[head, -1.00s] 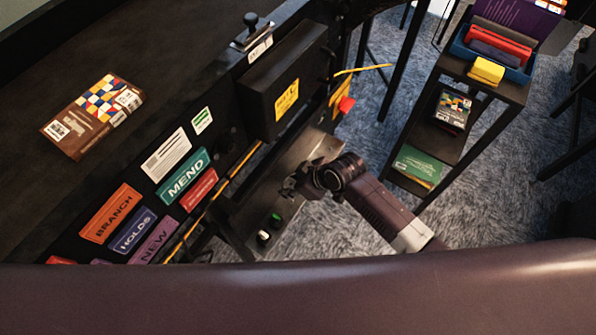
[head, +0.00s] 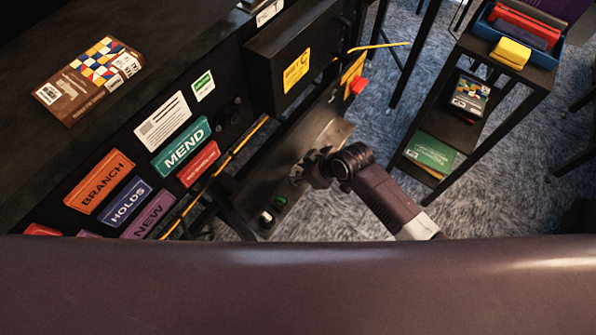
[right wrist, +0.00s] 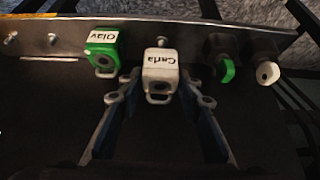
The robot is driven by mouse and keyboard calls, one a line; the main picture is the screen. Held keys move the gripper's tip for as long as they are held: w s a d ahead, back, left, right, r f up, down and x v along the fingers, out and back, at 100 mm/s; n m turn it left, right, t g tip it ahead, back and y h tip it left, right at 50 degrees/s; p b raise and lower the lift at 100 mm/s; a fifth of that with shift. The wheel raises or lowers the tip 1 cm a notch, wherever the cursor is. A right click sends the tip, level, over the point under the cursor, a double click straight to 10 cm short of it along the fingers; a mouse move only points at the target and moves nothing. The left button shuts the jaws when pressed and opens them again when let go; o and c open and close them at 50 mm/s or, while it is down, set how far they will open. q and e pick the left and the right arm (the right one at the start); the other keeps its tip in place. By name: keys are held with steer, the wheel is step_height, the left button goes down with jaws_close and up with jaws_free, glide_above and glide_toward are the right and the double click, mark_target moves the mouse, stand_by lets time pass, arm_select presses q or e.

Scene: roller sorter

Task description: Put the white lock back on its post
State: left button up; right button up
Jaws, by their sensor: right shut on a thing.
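The white lock (right wrist: 160,75), labelled "Carla", is between the fingers of my right gripper (right wrist: 158,88) in the right wrist view. The gripper is shut on it. A bare metal post (right wrist: 162,41) stands on the plate (right wrist: 130,27) just beyond the lock's upper edge. I cannot tell whether lock and post touch. A green lock (right wrist: 102,50), labelled "Olav", is at the plate just left of the white one. In the head view my right gripper (head: 303,172) is over the metal shelf; the lock is too small to make out there. My left gripper is not in view.
Right of the white lock are a green key-like knob (right wrist: 227,70) and a white one (right wrist: 267,73) on dark mounts. More bare posts (right wrist: 52,39) stand at left. A black box with a yellow label (head: 296,70) overhangs the shelf. A cart (head: 470,120) stands at right.

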steer(key=shift+f, duration=0.25)
stand_by(0.4)
steer(key=shift+f+b, duration=0.75)
steer(key=shift+f, duration=0.35)
steer(key=shift+f, duration=0.45)
stand_by(0.5)
steer(key=o, duration=1.3)
